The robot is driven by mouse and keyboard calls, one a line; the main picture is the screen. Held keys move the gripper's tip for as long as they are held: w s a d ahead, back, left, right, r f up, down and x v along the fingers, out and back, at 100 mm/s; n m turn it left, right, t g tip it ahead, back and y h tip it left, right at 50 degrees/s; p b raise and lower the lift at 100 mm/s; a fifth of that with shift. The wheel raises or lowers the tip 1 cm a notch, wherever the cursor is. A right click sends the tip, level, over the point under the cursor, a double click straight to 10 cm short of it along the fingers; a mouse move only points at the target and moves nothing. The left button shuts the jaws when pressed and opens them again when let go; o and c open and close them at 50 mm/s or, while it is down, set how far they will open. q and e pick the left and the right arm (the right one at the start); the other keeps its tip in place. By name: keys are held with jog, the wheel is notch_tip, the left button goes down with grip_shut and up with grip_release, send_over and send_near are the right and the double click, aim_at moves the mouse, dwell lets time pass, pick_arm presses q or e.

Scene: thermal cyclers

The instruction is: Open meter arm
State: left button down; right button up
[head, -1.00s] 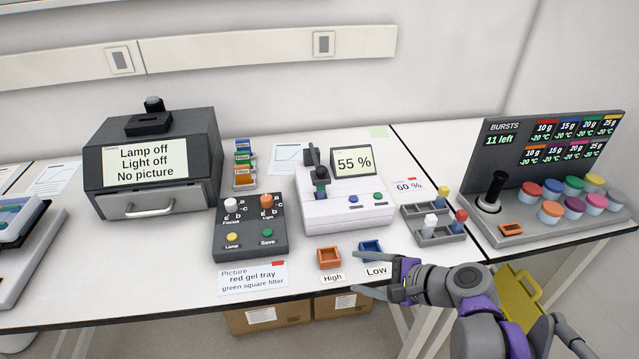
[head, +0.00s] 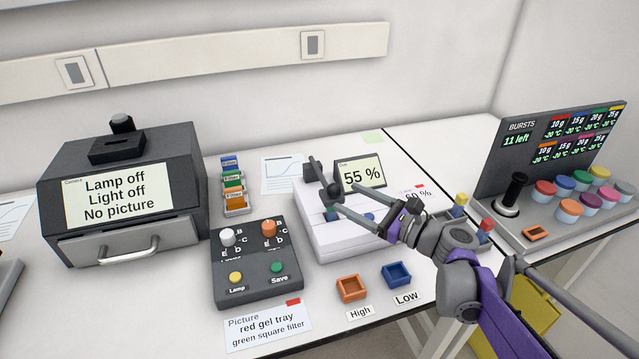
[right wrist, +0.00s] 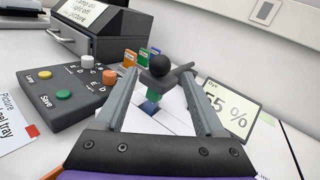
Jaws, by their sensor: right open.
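The white meter (head: 345,243) stands at the middle of the table, its small screen (head: 360,173) reading 55 %. Its dark meter arm (head: 312,170) is at the top left of the meter. In the right wrist view the arm's dark round knob (right wrist: 159,66) appears between my fingertips, above a green and blue piece (right wrist: 151,94) on the meter. My right gripper (head: 332,198) is open over the meter and partly hides its top; it also shows in the right wrist view (right wrist: 160,78). I cannot tell whether a finger touches the arm. My left gripper is not in view.
Left of the meter are a knob box (head: 258,285) and the dark camera box (head: 125,205). Orange (head: 353,290) and blue (head: 397,276) trays lie in front. A rack of coloured slides (head: 233,190) stands behind. The BURSTS panel (head: 540,160) with coloured lids is at the right.

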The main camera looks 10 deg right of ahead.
aim_at(323, 191)
jog(key=x, duration=0.8)
jog(key=shift+w+a, duration=0.2)
jog(key=shift+w, duration=0.05)
grip_shut()
dwell(1.0)
